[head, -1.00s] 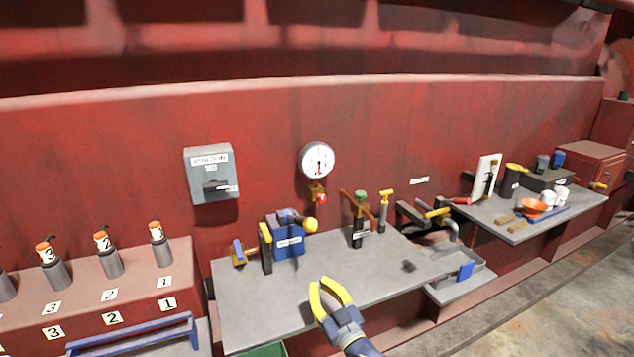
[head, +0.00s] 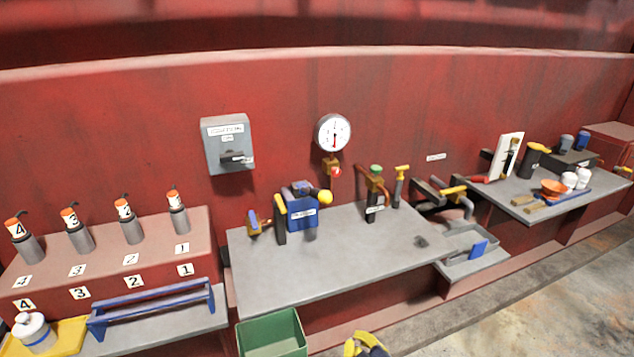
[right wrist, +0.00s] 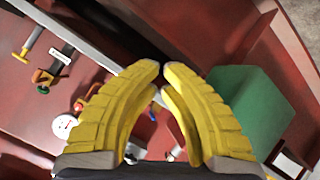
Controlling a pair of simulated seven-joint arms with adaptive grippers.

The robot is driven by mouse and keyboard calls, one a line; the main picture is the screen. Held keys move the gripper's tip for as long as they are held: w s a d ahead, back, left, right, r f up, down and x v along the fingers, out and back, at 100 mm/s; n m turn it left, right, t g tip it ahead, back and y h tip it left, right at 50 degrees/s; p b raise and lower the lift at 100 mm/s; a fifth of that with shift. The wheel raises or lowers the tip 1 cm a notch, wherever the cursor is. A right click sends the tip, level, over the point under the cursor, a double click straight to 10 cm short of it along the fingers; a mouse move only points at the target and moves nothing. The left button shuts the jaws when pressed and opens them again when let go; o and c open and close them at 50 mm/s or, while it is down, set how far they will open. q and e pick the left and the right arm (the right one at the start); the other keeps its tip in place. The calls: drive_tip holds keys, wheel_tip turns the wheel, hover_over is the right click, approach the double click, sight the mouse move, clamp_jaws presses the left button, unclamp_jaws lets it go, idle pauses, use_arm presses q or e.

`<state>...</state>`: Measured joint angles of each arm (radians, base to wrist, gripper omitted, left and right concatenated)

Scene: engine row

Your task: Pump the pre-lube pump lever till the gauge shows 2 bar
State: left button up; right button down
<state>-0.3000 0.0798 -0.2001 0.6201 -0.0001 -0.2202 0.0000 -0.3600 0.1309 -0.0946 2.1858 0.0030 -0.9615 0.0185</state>
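The pre-lube pump appears to be the blue labelled box (head: 303,212) at the back of the grey bench. A yellow ball knob (head: 325,197) sticks out at its right, apparently the lever's end. The round white gauge (head: 332,133) hangs on the red wall above; its needle is too small to read surely. It also shows in the right wrist view (right wrist: 64,127). My right gripper (head: 364,343) is at the bottom edge, in front of the bench and away from the lever. In the wrist view its yellow fingertips (right wrist: 161,70) nearly meet, with nothing between them. My left gripper is out of view.
A green bin (head: 271,335) stands in front of the grey bench (head: 340,258). Yellow-handled (head: 280,205) and green-knobbed (head: 376,170) fittings flank the pump. A grey switch box (head: 228,143) is on the wall. Numbered injectors stand at left. The bench's front half is clear.

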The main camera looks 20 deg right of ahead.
drive_tip(key=s+a+f+g, duration=0.1)
drive_tip(key=s+f+g, duration=0.2)
drive_tip(key=s+f, duration=1)
drive_tip(key=s+f+g+y, duration=0.1)
drive_tip(key=s+f+g, duration=0.2)
drive_tip(key=s+f, duration=1)
drive_tip(key=s+a+f+g, duration=0.1)
drive_tip(key=s+f+g, duration=0.35)
drive_tip(key=f, duration=1.55)
drive_tip(key=w+r+m+t, duration=0.1)
drive_tip(key=w+r+t, duration=0.4)
drive_tip(key=w+r, duration=1.2)
drive_tip(key=w+r+m+t+y, duration=0.1)
drive_tip(key=w+r+t, duration=0.4)
drive_tip(key=w+r, duration=1.2)
drive_tip(key=w+r+t, duration=0.6)
drive_tip(key=w+r, duration=1.1)
drive_tip(key=r, duration=3.3)
drive_tip(key=shift+d+m+y, duration=0.4)
drive_tip(key=shift+d, duration=0.05)
